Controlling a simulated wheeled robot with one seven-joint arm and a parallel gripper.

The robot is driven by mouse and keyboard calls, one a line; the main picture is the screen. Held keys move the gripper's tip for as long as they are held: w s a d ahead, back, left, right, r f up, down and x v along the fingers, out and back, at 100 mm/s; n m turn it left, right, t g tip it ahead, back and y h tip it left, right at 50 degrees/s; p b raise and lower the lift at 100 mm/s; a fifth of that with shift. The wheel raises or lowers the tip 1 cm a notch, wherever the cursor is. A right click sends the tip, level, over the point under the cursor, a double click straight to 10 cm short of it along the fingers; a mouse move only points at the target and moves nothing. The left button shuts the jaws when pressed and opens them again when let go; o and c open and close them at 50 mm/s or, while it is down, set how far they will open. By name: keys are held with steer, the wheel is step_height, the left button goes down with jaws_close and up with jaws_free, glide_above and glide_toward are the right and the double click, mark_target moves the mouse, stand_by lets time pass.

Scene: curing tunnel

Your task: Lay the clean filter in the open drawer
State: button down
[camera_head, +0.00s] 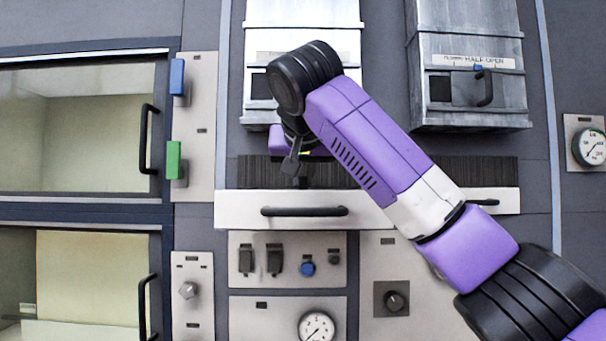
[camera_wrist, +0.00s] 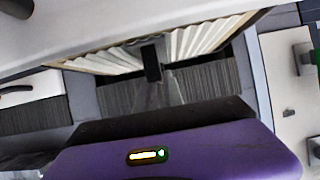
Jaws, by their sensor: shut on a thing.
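The clean filter, pale pleats in a thin tan frame, shows in the wrist view (camera_wrist: 205,40). My gripper (camera_wrist: 152,62) is shut on it near the middle of its edge, with pleats to either side. The open drawer's white front (camera_wrist: 130,28) crosses the top of the wrist view and hides part of the filter. In the head view the drawer front (camera_head: 250,208) has a black handle, and my gripper (camera_head: 294,170) is just above and behind it. The filter is hidden there. I cannot tell whether it touches the drawer floor.
A dark ribbed band (camera_head: 345,173) runs behind the drawer front. Grey metal hoods (camera_head: 302,25) (camera_head: 466,85) stand above; the right one is labelled half open. A second handle (camera_head: 485,202) is on the right. Glass-windowed doors (camera_head: 100,125) and a green block (camera_head: 174,160) are at left.

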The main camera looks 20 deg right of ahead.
steer(key=shift+f, duration=0.25)
steer(key=c, duration=1.4)
jaws_free()
steer(key=shift+s, duration=0.1)
